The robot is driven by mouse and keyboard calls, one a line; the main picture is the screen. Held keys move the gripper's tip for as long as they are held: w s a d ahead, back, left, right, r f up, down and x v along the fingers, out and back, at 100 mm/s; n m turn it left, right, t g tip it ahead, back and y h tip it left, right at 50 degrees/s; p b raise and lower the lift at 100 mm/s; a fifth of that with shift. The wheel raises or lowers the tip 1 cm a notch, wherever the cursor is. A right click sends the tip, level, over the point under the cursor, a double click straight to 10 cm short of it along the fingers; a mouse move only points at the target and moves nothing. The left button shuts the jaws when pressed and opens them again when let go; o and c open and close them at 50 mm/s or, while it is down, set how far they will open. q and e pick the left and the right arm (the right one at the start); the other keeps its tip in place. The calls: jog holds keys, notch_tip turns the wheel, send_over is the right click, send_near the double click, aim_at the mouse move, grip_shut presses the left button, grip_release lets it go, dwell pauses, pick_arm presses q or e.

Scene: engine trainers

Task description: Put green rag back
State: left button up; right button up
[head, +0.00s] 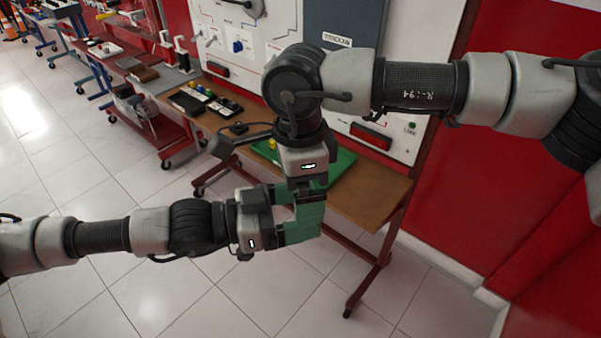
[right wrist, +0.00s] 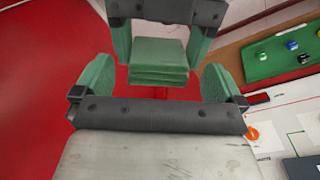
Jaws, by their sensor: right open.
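The green rag (right wrist: 159,62) is a folded, layered block in the right wrist view. It sits between the green fingers of my left gripper (right wrist: 162,42), which appear shut on its sides. My right gripper (right wrist: 160,85) is open, with its green fingers apart on either side of the rag and gaps to it. In the head view my left gripper (head: 290,216) points right and my right gripper (head: 309,205) points down, meeting in front of the table. There the rag (head: 309,214) blends with the green fingers and is partly hidden.
A wooden table (head: 372,195) with a green mat (head: 343,165) stands behind the grippers, partly hidden by my right arm. A white panel (head: 418,62) rises behind it, beside a red wall (head: 530,190). More tables line the left. The tiled floor in front is clear.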

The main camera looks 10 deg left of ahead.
jog(key=c, duration=0.7)
pick_arm(q)
jog(key=o, duration=0.4)
jog(key=shift+c, duration=0.2)
pick_arm(e)
jog(key=shift+c, duration=1.1)
pick_arm(q)
jog(key=o, duration=0.5)
